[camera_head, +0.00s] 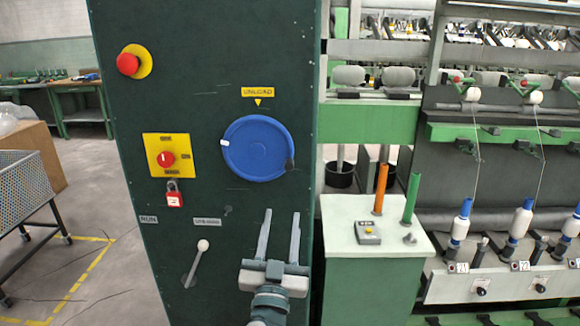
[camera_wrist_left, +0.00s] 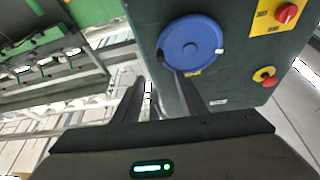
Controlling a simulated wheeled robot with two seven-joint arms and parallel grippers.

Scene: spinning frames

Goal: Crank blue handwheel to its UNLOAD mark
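The blue handwheel (camera_head: 255,150) is mounted on the dark green panel. A white mark (camera_head: 222,142) sits on its left rim and a dark crank knob (camera_head: 290,165) at its lower right rim. The yellow UNLOAD label (camera_head: 258,92) with a down-pointing triangle (camera_head: 257,102) is above the wheel. My left gripper (camera_head: 281,212) is open and empty, below the wheel, fingers pointing up. In the left wrist view, the wheel (camera_wrist_left: 190,43) lies beyond the open fingers (camera_wrist_left: 158,80); contact with the knob cannot be told. My right gripper is not in view.
The panel also carries a red emergency button (camera_head: 128,64), a yellow-plated red switch (camera_head: 166,159), a red padlock (camera_head: 174,198) and a white-knobbed lever (camera_head: 197,262). A pale-topped green cabinet (camera_head: 385,250) stands to the right, with spinning machinery behind. A mesh cart (camera_head: 22,190) is left.

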